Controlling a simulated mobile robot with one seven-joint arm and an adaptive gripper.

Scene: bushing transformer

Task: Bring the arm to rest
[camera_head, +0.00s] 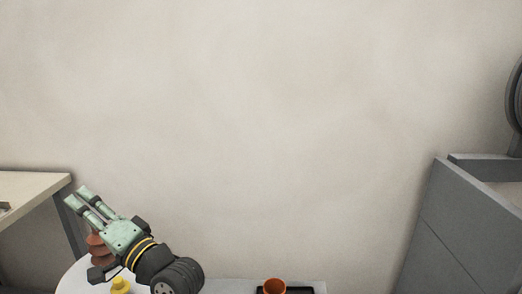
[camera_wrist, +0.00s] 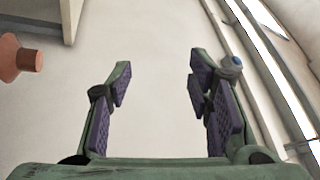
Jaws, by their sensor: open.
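My gripper (camera_head: 77,197) is at the lower left in the head view, pale green on a dark wrist, pointing up and to the left. In the wrist view my gripper (camera_wrist: 160,85) shows two fingers with purple pads, spread well apart. Nothing is between them.
A wooden table (camera_head: 28,185) stands at the left. A round white surface (camera_head: 72,280) holds a yellow part (camera_head: 121,285). An orange cup-like part (camera_head: 274,286) sits on a black tray (camera_head: 305,291) at the bottom. A grey cabinet (camera_head: 465,225) stands at the right. The middle is clear.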

